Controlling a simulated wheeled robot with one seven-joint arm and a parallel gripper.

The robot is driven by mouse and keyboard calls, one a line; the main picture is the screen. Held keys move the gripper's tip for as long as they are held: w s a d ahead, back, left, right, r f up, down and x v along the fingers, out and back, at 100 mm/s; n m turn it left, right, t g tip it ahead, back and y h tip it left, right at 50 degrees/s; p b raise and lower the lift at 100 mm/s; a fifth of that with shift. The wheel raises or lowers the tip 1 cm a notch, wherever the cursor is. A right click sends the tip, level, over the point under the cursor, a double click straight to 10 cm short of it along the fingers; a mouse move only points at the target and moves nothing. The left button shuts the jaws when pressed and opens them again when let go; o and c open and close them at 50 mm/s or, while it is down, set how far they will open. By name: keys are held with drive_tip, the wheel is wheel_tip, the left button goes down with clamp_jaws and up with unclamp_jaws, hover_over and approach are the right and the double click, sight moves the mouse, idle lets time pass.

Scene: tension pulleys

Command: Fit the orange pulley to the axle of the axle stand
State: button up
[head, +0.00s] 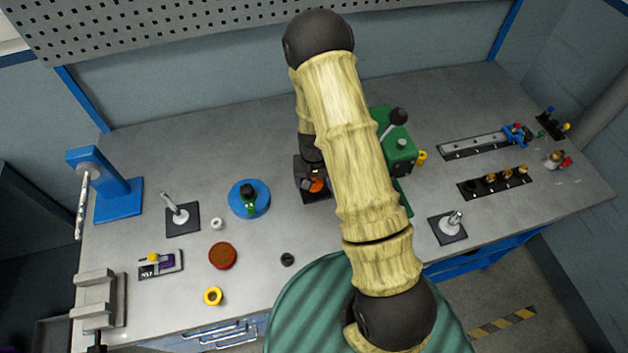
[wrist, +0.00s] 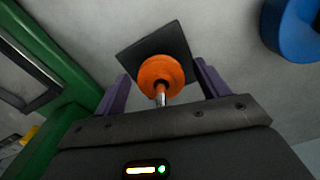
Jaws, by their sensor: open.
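The orange pulley (wrist: 161,74) sits around the metal axle (wrist: 160,98) of the axle stand, and the axle's end sticks out through it towards my wrist camera. The stand's black square base (wrist: 150,45) lies on the bench behind the pulley. In the head view the orange pulley (head: 317,185) shows just below my gripper (head: 310,174), partly hidden by my arm. My gripper (wrist: 163,73) is open, with one purple finger on each side of the pulley and visible gaps between. Whether the pulley is fully seated cannot be seen.
A green machine (head: 395,150) stands close right of my gripper. A blue round base (head: 249,199) is to the left. Other stands with upright pins (head: 182,217) (head: 449,226) stand farther left and right. A yellow ring (head: 213,296) and a brown-red disc (head: 222,256) lie front left.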

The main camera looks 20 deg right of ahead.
drive_tip(key=shift+r, duration=0.15)
wheel_tip(320, 180, up, 17)
drive_tip(key=b, duration=0.3)
idle(0.3)
drive_tip(key=shift+s, duration=0.1)
idle(0.6)
drive_tip(key=s+r+n+t, duration=0.1)
drive_tip(key=s+r, duration=0.1)
drive_tip(key=s, duration=0.5)
drive_tip(key=s+r+n+t, duration=0.1)
drive_tip(key=s+r+n, duration=0.1)
drive_tip(key=s, duration=0.4)
drive_tip(key=shift+s+r, duration=0.3)
drive_tip(key=shift+s, duration=0.05)
